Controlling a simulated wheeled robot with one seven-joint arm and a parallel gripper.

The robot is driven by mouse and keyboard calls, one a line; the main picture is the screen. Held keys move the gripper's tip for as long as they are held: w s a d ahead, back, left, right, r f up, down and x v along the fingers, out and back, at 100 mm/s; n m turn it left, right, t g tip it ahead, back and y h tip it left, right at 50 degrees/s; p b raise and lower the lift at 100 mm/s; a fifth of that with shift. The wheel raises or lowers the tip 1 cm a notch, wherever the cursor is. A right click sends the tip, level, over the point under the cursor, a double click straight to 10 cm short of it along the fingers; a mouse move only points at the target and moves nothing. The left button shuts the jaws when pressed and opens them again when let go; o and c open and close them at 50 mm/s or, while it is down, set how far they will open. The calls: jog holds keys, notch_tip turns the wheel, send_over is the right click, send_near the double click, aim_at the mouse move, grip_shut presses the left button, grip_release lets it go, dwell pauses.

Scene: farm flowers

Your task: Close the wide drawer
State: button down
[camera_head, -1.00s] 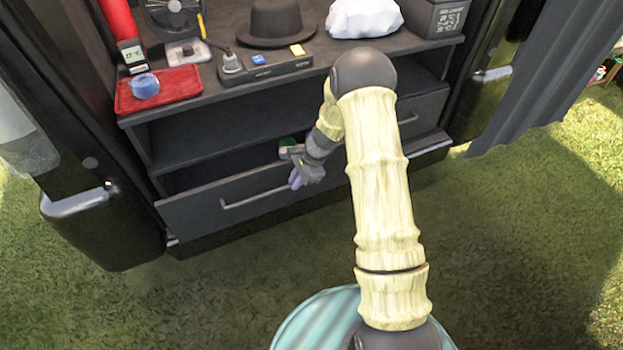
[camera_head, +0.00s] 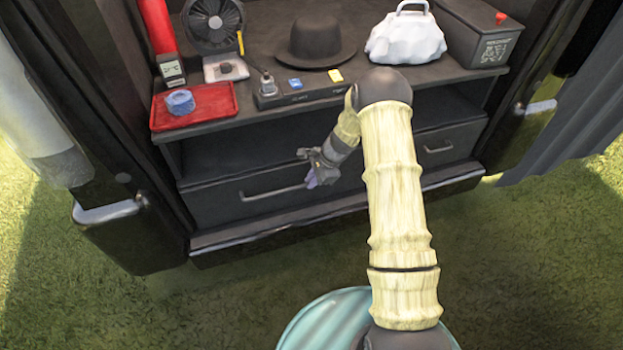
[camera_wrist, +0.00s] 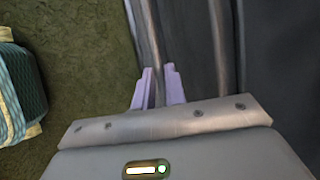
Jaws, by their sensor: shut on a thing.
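The wide drawer (camera_head: 225,208) is a dark grey front low in the cabinet, with a long metal handle (camera_head: 265,194). It looks flush or nearly flush with the cabinet, and no drawer interior shows. My gripper (camera_head: 312,180) is at the right part of this handle. In the wrist view, the lilac fingers of my gripper (camera_wrist: 159,88) are shut on the handle (camera_wrist: 149,40), which runs up from between them. My wrist and arm hide the drawer's right end in the head view.
A narrower drawer (camera_head: 458,142) to the right is shut. Above, the worktop holds a red tray (camera_head: 225,113), a fan (camera_head: 213,24), a black hat (camera_head: 316,42), a white bag (camera_head: 405,38) and a dark bin (camera_head: 472,35). Grass (camera_head: 180,310) in front is clear.

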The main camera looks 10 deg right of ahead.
jog(key=c, duration=1.5)
grip_release()
jog(key=shift+w+r, duration=0.1)
jog(key=shift+w, duration=0.2)
jog(key=shift+o, duration=0.2)
jog(key=p+v, duration=0.5)
jog(key=v, duration=1.2)
jog(key=shift+s+r, duration=0.1)
jog(key=shift+r, duration=0.05)
jog(key=s+a+r+n+h, duration=0.1)
jog(key=s+r+n+h, duration=0.1)
jog(key=s+r+n, duration=0.45)
jog(key=s+a+r+n+t+h, duration=0.15)
jog(key=s+n, duration=0.25)
jog(key=s, duration=0.6)
jog(key=s+r+n+h, duration=0.1)
jog(key=s+r+n, duration=0.4)
jog(key=s, duration=0.3)
notch_tip(320, 180, up, 32)
jog(key=p, duration=3.1)
jog(key=shift+f, duration=0.2)
